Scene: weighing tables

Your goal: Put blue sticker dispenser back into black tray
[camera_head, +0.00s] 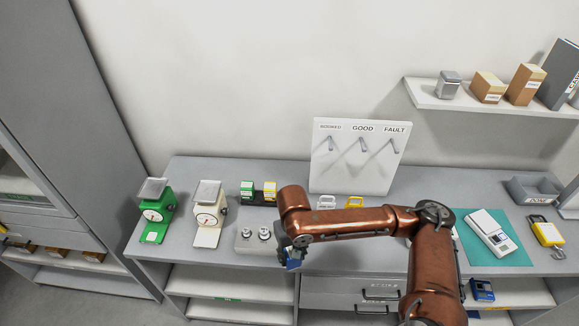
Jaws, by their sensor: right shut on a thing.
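The blue sticker dispenser (293,264) is in my right gripper (291,256), near the front edge of the table. The gripper is shut on it, and its fingers partly hide it. The black tray (260,202) lies farther back on the table, to the left of the raised part of my right arm. A green dispenser (247,188) and a yellow dispenser (269,191) stand in it. The right end of the tray is hard to see beside my arm. My left gripper is not in view.
A metal block with weights (254,243) lies just left of my right gripper. A green scale (154,210) and a cream scale (208,214) stand farther left. A white hook board (357,157) stands behind my arm. A teal mat (512,258) lies at right.

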